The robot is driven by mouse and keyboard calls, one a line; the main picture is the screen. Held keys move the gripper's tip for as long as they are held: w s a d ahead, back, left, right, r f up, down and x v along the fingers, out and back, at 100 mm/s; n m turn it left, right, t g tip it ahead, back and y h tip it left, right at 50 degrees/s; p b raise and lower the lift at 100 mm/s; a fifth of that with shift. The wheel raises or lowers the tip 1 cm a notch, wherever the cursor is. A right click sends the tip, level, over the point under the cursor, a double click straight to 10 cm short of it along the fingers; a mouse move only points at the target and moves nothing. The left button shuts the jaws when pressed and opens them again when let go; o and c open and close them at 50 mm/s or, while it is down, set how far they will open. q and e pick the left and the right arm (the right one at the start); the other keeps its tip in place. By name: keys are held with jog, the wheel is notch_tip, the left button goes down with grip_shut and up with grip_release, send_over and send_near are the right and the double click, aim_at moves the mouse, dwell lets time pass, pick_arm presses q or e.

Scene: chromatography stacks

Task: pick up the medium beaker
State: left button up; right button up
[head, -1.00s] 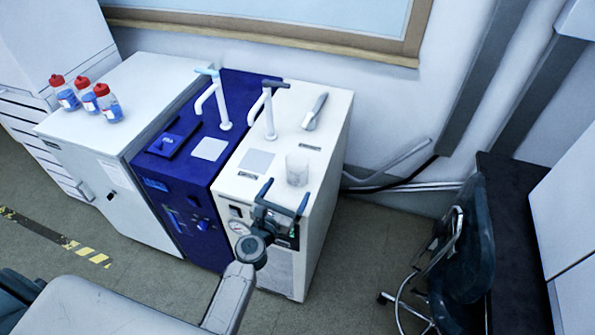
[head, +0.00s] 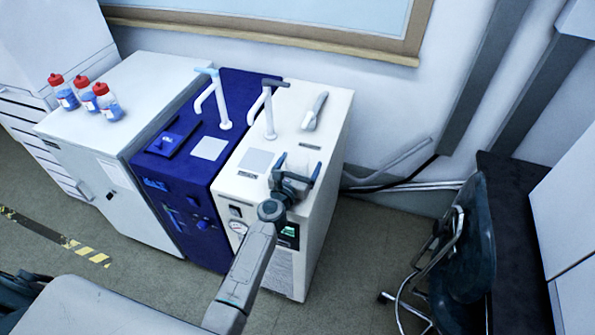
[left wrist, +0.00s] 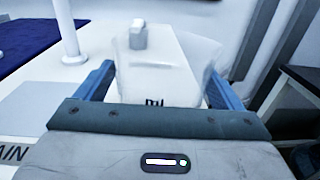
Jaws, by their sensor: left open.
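The medium beaker is a clear, faint vessel on top of the white cabinet (head: 325,112). In the left wrist view the beaker (left wrist: 190,62) stands between the two blue fingers of my left gripper (left wrist: 160,72), its see-through wall hard to make out. In the head view my left gripper (head: 298,166) is at the front of the cabinet top, and its fingers and body hide most of the beaker. The fingers are open, one on each side of the beaker; I cannot tell whether they touch it. My right gripper is not in view.
A white tap (head: 268,115) and a grey-white handle (head: 315,110) stand behind on the cabinet top. A blue cabinet (head: 240,90) adjoins on the left. Several red-capped bottles (head: 104,101) stand on the far-left cabinet. A dark chair (head: 470,240) is at the right.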

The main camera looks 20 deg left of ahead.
pick_arm(q)
jog(key=shift+s+r, duration=0.1)
jog(key=shift+c, duration=0.2)
jog(key=c, duration=1.1)
jog(key=shift+o, duration=0.2)
jog(key=shift+r, duration=0.1)
